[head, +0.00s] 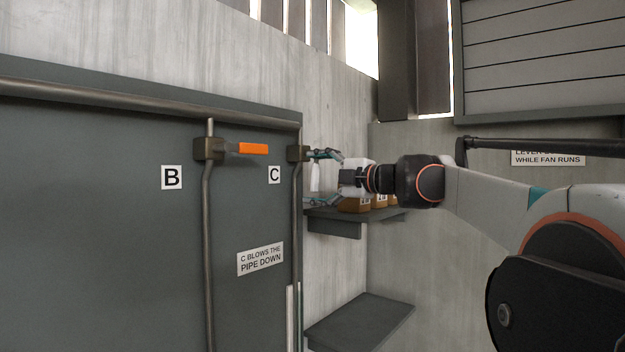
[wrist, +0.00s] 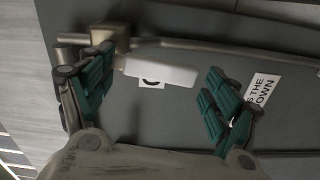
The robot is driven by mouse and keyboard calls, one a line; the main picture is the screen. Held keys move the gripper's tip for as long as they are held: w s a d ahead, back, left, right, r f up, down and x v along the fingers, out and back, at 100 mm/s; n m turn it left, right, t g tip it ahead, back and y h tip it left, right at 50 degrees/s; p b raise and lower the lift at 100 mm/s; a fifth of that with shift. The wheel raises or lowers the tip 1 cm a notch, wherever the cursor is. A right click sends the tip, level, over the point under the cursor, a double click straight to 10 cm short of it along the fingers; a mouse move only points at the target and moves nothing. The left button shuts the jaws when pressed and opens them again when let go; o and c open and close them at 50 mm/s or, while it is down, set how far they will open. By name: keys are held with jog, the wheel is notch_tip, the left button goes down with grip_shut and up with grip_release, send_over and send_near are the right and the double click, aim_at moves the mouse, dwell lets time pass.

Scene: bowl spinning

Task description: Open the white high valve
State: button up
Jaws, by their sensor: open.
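In the wrist view the white lever (wrist: 160,72) runs right from the valve body (wrist: 110,38), roughly along the pipe. My gripper (head: 318,176) is open in front of it. In the wrist view my gripper (wrist: 158,75) has one finger pair near the lever's valve end and the other beyond its free end. The lever lies between them; I cannot tell whether any finger touches it.
An orange lever (head: 252,149) points right from the valve by label B. A shelf (head: 322,214) with brown-and-white items (head: 356,205) lies behind my gripper, and a lower shelf (head: 360,320) below. The panel (head: 100,250) carries a sign (head: 260,259) reading "C blows the pipe down".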

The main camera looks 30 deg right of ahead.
jog(key=v, duration=0.6)
jog(key=shift+s, duration=0.25)
jog(key=shift+c, duration=0.3)
